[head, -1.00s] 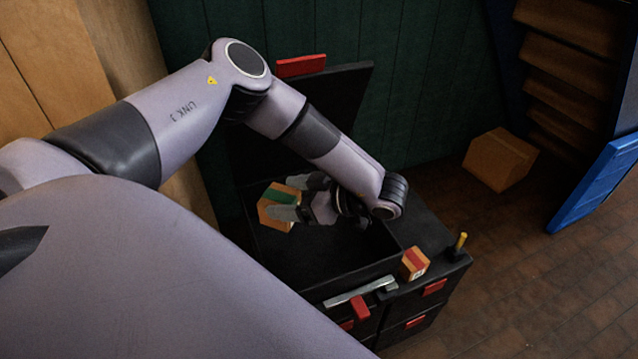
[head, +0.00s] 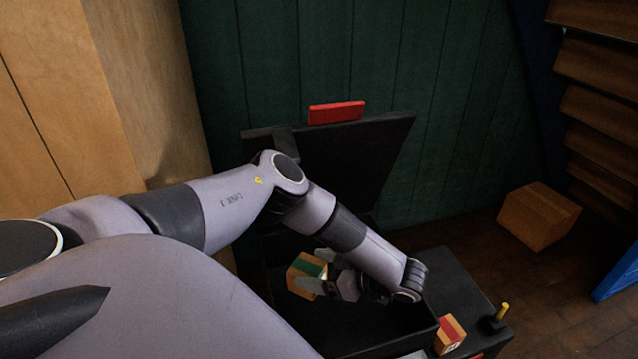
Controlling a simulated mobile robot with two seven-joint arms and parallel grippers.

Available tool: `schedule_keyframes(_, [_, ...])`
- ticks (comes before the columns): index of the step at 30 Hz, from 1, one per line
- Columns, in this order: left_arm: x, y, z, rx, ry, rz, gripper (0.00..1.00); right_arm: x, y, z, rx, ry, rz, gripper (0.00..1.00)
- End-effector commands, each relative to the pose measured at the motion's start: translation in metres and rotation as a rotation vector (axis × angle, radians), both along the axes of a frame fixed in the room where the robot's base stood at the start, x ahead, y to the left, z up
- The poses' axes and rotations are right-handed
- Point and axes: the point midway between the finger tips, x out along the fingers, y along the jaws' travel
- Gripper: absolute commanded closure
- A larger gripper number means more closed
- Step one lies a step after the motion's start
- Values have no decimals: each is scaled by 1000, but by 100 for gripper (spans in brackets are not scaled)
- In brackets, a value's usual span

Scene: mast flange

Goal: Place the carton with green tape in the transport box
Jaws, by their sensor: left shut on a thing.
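The carton with green tape (head: 303,277) is a small tan box with a green strip on top. My left gripper (head: 318,273) is shut on it, its grey fingers on either side of the carton. The carton is over the open black transport box (head: 392,341), within its walls as seen from above; I cannot tell whether it touches the bottom. The box's black lid stands raised at the back with a red handle (head: 336,112). My right gripper is not in view.
A small carton with red tape (head: 449,334) sits on the black surface right of the opening, near a yellow peg (head: 503,311). A larger cardboard box (head: 539,216) lies on the floor at right. A green wall stands behind the lid.

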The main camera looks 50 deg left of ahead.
Motion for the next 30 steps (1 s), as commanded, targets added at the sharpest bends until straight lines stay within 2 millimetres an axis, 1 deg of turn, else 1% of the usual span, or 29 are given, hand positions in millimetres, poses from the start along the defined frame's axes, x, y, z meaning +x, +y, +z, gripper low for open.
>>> schedule_keyframes(1, [-2, 0, -20, 2, 5, 3, 64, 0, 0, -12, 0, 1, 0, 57])
schedule_keyframes(3, [-1, 0, -33, 1, 3, 3, 64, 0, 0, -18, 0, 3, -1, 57])
schedule_keyframes(6, [0, 0, -45, 2, 1, 2, 64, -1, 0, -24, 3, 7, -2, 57])
schedule_keyframes(11, [0, 0, -57, 1, 1, 1, 64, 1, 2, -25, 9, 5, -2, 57])
schedule_keyframes(15, [-1, 0, -80, 0, 2, 1, 64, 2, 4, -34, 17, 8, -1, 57])
schedule_keyframes(17, [0, 0, -87, 2, 1, 1, 64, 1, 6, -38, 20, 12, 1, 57])
schedule_keyframes(20, [0, 0, -92, 1, 0, 1, 64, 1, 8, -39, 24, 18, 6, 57])
schedule_keyframes(25, [0, 1, -91, 2, 0, 0, 64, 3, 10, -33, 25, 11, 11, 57])
schedule_keyframes(30, [0, 0, -94, 2, 0, 0, 64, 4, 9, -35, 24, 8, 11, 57])
